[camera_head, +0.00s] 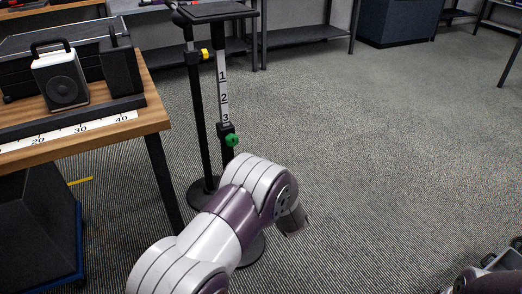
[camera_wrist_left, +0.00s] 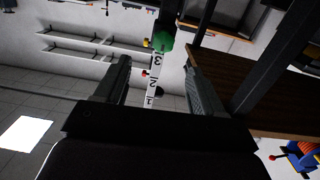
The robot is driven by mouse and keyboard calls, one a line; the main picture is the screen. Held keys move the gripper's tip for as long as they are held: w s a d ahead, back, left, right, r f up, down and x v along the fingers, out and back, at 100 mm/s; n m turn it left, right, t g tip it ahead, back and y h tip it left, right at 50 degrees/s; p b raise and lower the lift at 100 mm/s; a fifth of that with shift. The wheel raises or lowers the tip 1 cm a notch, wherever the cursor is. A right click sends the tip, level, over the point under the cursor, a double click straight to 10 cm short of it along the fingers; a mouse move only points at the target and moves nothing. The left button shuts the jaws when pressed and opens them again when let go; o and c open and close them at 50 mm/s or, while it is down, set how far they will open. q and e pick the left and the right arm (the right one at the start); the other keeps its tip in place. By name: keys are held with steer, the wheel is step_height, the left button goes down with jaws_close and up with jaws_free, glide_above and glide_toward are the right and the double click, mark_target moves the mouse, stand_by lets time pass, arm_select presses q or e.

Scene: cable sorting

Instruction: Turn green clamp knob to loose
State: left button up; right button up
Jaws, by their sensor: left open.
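The green clamp knob (camera_head: 232,140) sits on the dark collar of an upright stand, just below a white scale (camera_head: 223,92) marked 1, 2, 3. In the left wrist view the green knob (camera_wrist_left: 163,42) appears upside down with its scale, near the gap between the fingertips. My left gripper (camera_wrist_left: 157,57) is open with nothing between its fingers; I cannot tell whether the knob is beyond the tips or level with them. In the head view my left arm hides the stand's lower part. Part of my right gripper (camera_head: 503,257) shows at the lower right edge.
A second black pole with a yellow knob (camera_head: 205,54) stands beside the scale post, under a flat top plate (camera_head: 215,11). Open carpet (camera_head: 390,140) lies to the right.

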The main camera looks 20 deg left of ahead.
mark_target(233, 141)
arm_select(q)
steer(key=shift+y, duration=0.3)
steer(key=b+x, duration=0.5)
steer(key=x, duration=0.7)
steer(key=shift+a+r, duration=0.2)
steer(key=shift+a, duration=0.1)
steer(key=shift+w+a+r, duration=0.15)
steer(key=shift+a, duration=0.05)
steer(key=shift+c, duration=0.4)
steer(key=c, duration=1)
